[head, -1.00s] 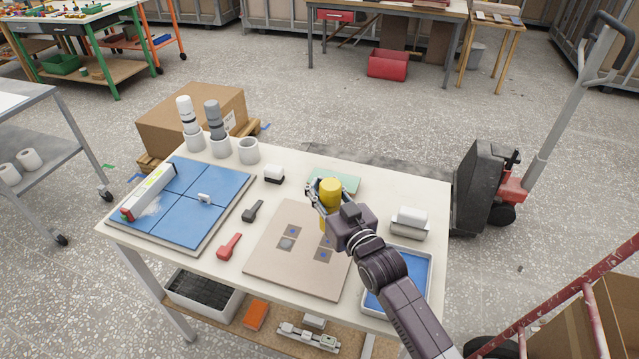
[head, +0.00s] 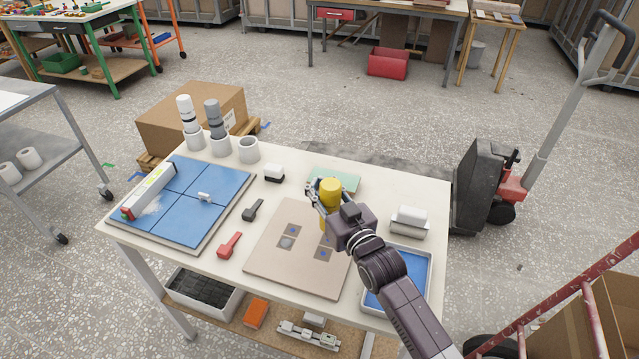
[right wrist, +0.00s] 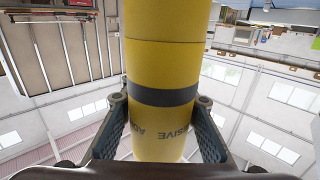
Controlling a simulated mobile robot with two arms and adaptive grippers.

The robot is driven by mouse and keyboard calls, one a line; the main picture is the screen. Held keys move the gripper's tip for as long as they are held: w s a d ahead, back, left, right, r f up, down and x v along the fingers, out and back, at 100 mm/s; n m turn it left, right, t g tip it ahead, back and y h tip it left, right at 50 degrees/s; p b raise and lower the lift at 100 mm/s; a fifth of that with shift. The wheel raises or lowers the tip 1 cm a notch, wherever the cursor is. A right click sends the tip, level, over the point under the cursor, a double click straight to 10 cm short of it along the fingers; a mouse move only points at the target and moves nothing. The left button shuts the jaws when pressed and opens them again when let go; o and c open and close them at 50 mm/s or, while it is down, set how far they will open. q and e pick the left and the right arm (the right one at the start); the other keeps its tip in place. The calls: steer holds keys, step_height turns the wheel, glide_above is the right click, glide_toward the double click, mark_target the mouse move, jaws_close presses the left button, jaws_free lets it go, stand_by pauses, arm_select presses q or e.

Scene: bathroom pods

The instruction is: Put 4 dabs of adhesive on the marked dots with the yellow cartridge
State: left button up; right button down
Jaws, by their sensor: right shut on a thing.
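The yellow cartridge (head: 330,190) stands upright in my right gripper (head: 325,197), over the far part of the beige board (head: 290,275). In the right wrist view the yellow cartridge (right wrist: 165,125) has a dark band and lettering, and both fingers of my right gripper (right wrist: 163,110) press on its sides. The board has grey square patches with blue dots; blue dots show at the upper left patch (head: 293,230) and the lower right patch (head: 323,254). A pale blob covers the lower left patch (head: 286,243). The cartridge's tip and the patch near it are partly hidden. My left gripper is out of view.
White and grey cartridges (head: 213,118) stand in holders at the back left, beside an empty cup (head: 249,150). A blue tiled panel (head: 180,210) lies left. Red (head: 229,245) and dark (head: 253,210) tools lie between. A blue-lined tray (head: 420,290) is at right.

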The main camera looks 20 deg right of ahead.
steer(key=shift+s+f+b, duration=0.1)
steer(key=shift+f+b, duration=0.2)
steer(key=shift+f, duration=0.45)
stand_by(0.8)
step_height(320, 180, up, 4)
steer(key=p, duration=0.4)
steer(key=shift+r, duration=0.2)
stand_by(0.3)
steer(key=shift+r, duration=0.1)
